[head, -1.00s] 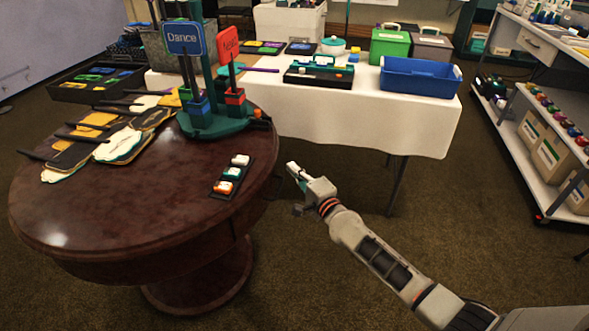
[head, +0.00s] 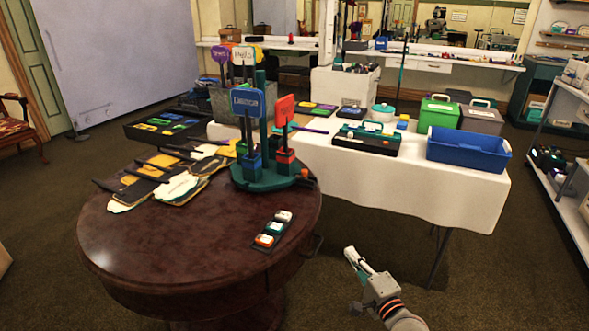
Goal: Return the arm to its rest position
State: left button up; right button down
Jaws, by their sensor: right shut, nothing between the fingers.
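My right gripper (head: 356,279) is at the lower middle of the head view, off the right side of the round dark wooden table (head: 130,240). It is over the carpet, apart from the table, and shut with nothing in it. Only the gripper and wrist of my right arm show; the rest is below the frame. My left gripper is not in view.
The round table bears a green stand (head: 268,180) with signs, a small button strip (head: 272,231) and several dark-handled paddles (head: 180,188). Behind it, a white-clothed table (head: 430,195) bears a blue bin (head: 468,152). Open carpet (head: 480,285) lies to the right.

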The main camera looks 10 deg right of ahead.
jog(key=s+a+f+n+g+y+p, duration=0.1)
jog(key=s+a+n+p, duration=0.2)
jog(key=s, duration=0.4)
jog(key=s+a+n+g+p, duration=0.1)
jog(key=s+a+n+p, duration=0.1)
jog(key=s+n, duration=0.35)
jog(key=s+a+f+n+g+y+p, duration=0.1)
jog(key=s+a+n+g+p, duration=0.15)
jog(key=s, duration=0.45)
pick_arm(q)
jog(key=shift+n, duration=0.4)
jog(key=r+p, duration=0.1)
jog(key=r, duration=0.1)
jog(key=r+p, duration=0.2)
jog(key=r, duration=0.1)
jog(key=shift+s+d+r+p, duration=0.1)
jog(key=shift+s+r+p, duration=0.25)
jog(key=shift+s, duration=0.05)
pick_arm(e)
jog(key=s+f+n+g+h, duration=0.1)
jog(key=s+n, duration=0.3)
jog(key=s, duration=0.5)
jog(key=s+d+f+n+g+h, duration=0.1)
jog(key=s+f+n, duration=0.1)
jog(key=s+n, duration=0.3)
jog(key=s, duration=0.4)
jog(key=shift+s+d+h, duration=0.3)
jog(key=shift+h, duration=0.1)
